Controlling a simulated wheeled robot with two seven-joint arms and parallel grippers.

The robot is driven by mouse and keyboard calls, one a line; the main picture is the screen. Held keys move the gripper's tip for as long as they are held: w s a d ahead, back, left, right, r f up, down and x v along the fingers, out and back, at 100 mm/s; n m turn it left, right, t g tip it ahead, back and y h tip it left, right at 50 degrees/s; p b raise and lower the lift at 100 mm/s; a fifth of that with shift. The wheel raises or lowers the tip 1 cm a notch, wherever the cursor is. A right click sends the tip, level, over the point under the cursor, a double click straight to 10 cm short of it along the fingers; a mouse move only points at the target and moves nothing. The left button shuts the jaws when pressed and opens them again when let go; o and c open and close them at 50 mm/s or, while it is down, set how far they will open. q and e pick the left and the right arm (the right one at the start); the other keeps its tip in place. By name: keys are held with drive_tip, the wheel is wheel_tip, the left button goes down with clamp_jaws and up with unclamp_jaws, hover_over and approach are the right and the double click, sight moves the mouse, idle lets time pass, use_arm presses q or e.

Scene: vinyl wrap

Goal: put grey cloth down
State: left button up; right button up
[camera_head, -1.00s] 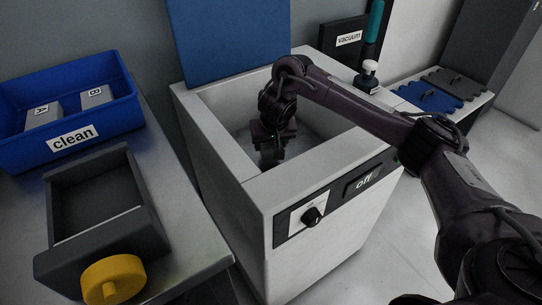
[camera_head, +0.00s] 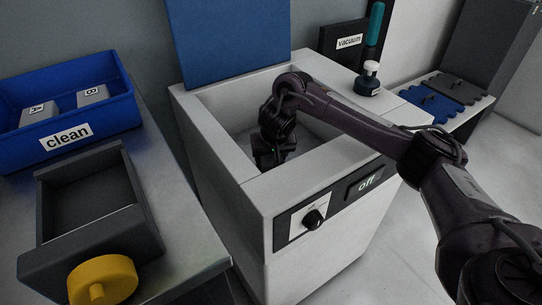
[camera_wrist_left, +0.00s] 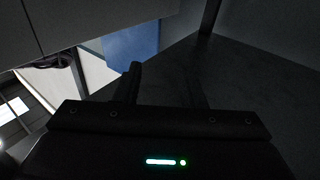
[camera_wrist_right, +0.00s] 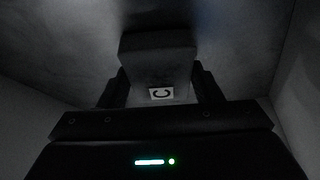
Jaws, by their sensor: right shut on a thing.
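My right gripper (camera_head: 270,157) is down inside the open basin of the white machine (camera_head: 345,237). In the right wrist view its fingers (camera_wrist_right: 161,86) are shut on a grey block-like piece (camera_wrist_right: 158,58) with a white label that seems to read C. This piece is the grey cloth as far as I can tell; the head view hides it behind the gripper. Whether it touches the basin floor is unclear. My left gripper is outside the head view; in the left wrist view its fingers (camera_wrist_left: 165,85) are apart with nothing between them.
Basin walls surround my right gripper. The machine has a black knob (camera_head: 313,219) and a display reading off (camera_head: 367,183). At left stand a blue clean bin (camera_head: 110,122) holding labelled grey pieces A and B (camera_head: 92,94), and a dark tray (camera_head: 150,232) with a yellow knob (camera_head: 103,280).

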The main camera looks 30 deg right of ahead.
drive_tip(key=shift+f, duration=0.1)
drive_tip(key=o, duration=0.9)
drive_tip(key=shift+o, duration=0.2)
drive_tip(key=shift+r, duration=0.2)
drive_tip(key=p+v, duration=0.1)
drive_tip(key=v, duration=0.1)
drive_tip(key=shift+s+r+p, duration=0.15)
drive_tip(key=shift+r+p, duration=0.15)
drive_tip(key=shift+p, duration=0.1)
use_arm(q)
drive_tip(key=s+a+f+g+y+p, duration=0.1)
drive_tip(key=s+f+g+y, duration=0.1)
drive_tip(key=s+f+g, duration=0.6)
drive_tip(key=s+a+f+g+y+p, duration=0.1)
drive_tip(key=s+a+f+g+y, duration=0.2)
drive_tip(key=f, duration=0.9)
use_arm(e)
drive_tip(key=shift+v, duration=1.1)
use_arm(q)
drive_tip(key=s+a+r+n+g+y+p, duration=0.1)
drive_tip(key=s+a+g+y+p, duration=0.1)
drive_tip(key=s+a+g+p, duration=0.2)
drive_tip(key=shift+a+g+p, duration=0.5)
drive_tip(key=shift+a+p, duration=0.45)
drive_tip(key=shift+a, duration=0.05)
use_arm(e)
drive_tip(key=v, duration=0.7)
use_arm(q)
drive_tip(key=shift+r, duration=0.1)
